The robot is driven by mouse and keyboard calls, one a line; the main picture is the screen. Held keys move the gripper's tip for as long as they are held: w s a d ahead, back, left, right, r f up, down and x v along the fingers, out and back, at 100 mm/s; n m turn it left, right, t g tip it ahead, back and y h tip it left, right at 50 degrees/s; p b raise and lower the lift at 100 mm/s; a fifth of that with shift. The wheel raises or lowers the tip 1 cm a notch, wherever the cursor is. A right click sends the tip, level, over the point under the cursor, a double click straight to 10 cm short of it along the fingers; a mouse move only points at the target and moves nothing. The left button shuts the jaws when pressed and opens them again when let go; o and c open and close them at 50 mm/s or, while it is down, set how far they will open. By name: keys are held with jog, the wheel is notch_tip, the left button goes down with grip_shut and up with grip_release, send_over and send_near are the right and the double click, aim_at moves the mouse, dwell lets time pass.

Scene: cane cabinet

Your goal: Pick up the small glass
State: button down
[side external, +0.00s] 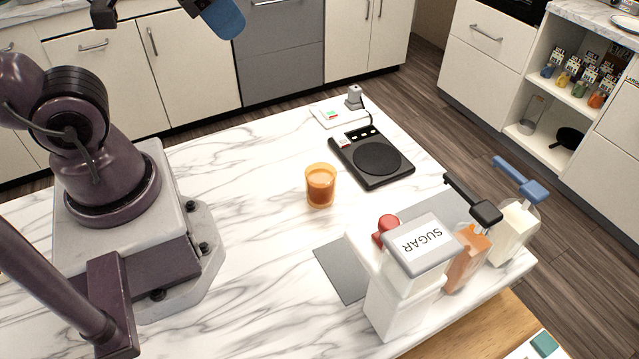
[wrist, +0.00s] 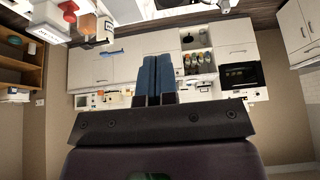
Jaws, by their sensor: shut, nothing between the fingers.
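The small glass (side external: 320,187) is amber and holds a brown-orange drink. It stands upright on the white marble counter (side external: 255,215), near the middle of the side external view. My gripper (side external: 224,20) is at the top edge of that view, well away from the glass, and only partly in frame. In the wrist view my gripper's blue fingers (wrist: 156,80) are pressed together with nothing between them. I cannot make out the glass in the wrist view.
A black scale (side external: 374,157) sits behind and right of the glass. A sugar container (side external: 421,250) and pump bottles (side external: 468,258) stand in front right, by a grey mat (side external: 340,271). Counter left of the glass is clear. Cabinets (side external: 190,65) line the back.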

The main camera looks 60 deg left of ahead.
jog(key=shift+c, duration=1.1)
grip_release()
